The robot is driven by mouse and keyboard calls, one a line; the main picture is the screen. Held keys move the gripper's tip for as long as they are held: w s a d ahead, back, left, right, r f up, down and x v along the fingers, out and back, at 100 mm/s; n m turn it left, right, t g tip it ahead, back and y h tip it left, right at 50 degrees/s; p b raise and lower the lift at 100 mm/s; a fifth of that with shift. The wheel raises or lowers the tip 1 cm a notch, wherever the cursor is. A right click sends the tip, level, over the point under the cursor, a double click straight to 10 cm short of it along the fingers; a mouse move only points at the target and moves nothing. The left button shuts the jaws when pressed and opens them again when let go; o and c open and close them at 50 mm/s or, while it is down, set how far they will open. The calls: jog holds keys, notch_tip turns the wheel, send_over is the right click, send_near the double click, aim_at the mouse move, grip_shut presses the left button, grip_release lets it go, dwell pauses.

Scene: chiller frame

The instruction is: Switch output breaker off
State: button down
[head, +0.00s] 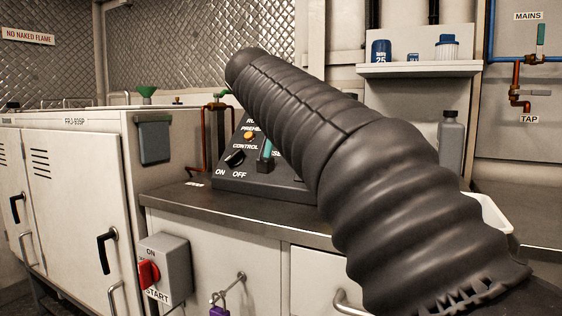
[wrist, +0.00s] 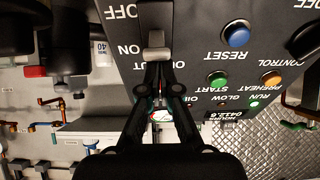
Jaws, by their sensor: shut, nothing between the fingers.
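The output breaker is a pale grey lever (wrist: 155,48) on the black control panel (wrist: 205,45), seen upside down in the wrist view. The lever lies level with the ON label, with the OFF label farther up the picture. My gripper (wrist: 161,69) is shut and empty. Its fingertips are right at the lever's lower edge in the picture and partly cover the OUTPUT lettering; I cannot tell whether they touch. In the head view the panel (head: 225,178) is partly hidden by my arm, which also hides the breaker and my gripper.
The panel also carries a blue reset button (wrist: 237,34), a green start button (wrist: 218,79) and an orange preheat lamp (wrist: 269,78). In the head view a red rotary switch (head: 149,273) is on the counter front, and a shelf (head: 420,69) with bottles hangs behind.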

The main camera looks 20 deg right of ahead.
jog(key=shift+s+f, duration=0.1)
jog(key=shift+f, duration=0.25)
jog(key=shift+s+r, duration=0.1)
jog(key=shift+r, duration=0.1)
jog(key=shift+s+a+f+b, duration=0.15)
jog(key=shift+s+a+b, duration=0.15)
jog(key=shift+s+a, duration=0.25)
